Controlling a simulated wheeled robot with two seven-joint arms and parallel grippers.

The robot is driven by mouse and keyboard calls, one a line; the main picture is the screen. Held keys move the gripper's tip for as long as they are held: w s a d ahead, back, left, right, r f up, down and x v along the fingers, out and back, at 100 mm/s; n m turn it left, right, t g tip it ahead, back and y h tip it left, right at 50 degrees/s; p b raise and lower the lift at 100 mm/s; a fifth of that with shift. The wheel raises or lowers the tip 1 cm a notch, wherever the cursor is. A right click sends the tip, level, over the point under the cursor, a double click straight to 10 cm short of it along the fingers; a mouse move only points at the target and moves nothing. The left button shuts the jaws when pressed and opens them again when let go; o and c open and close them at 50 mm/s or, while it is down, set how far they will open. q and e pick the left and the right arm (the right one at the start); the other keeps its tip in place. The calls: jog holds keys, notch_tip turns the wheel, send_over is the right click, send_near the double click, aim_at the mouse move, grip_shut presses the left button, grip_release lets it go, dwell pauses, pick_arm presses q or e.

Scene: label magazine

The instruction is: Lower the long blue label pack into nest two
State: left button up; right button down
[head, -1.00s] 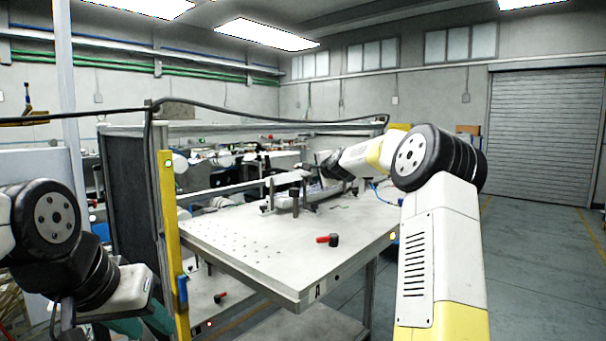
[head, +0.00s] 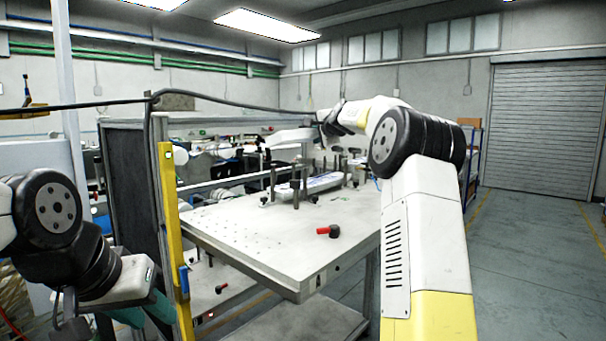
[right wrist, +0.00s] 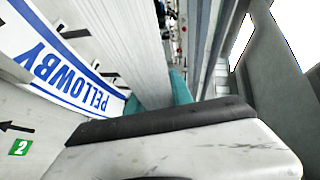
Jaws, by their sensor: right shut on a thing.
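My right gripper (head: 294,140) is raised above the far part of the table in the head view. In the right wrist view its teal fingertip (right wrist: 180,88) is against a pale stack of sheet edges, the long label pack (right wrist: 125,45), and it is shut on it. The pack's printed face is not clear. A blue-edged label face reading PELLOWBY (right wrist: 65,80) lies beside a green 2 marker (right wrist: 20,147); I cannot tell how far below the held pack. My left gripper (head: 143,312) hangs low at the left, its fingertips partly hidden.
Upright posts (head: 295,193) stand around a white and blue pack (head: 322,183) on the table (head: 250,230). A red-handled clamp (head: 330,231) sits near the right edge. A yellow post (head: 175,230) stands beside my left gripper. The near tabletop is mostly clear.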

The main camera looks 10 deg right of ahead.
jog(key=shift+r, duration=0.1)
dwell(0.3)
jog(key=shift+w+d+f, duration=0.1)
jog(key=shift+w+f, duration=0.1)
jog(key=shift+f, duration=0.15)
jog(key=shift+w+f+m+t, duration=0.2)
jog(key=shift+m+t, duration=0.1)
jog(key=shift+t, duration=0.3)
jog(key=shift+s+r+t+y, duration=0.1)
jog(key=shift+r+t+y, duration=0.2)
jog(key=shift+r, duration=0.05)
jog(key=shift+s+r+m+t, duration=0.3)
jog(key=shift+r+m+t, duration=0.2)
jog(key=shift+r, duration=0.25)
jog(key=shift+f, duration=2.9)
jog(key=shift+f, duration=4.4)
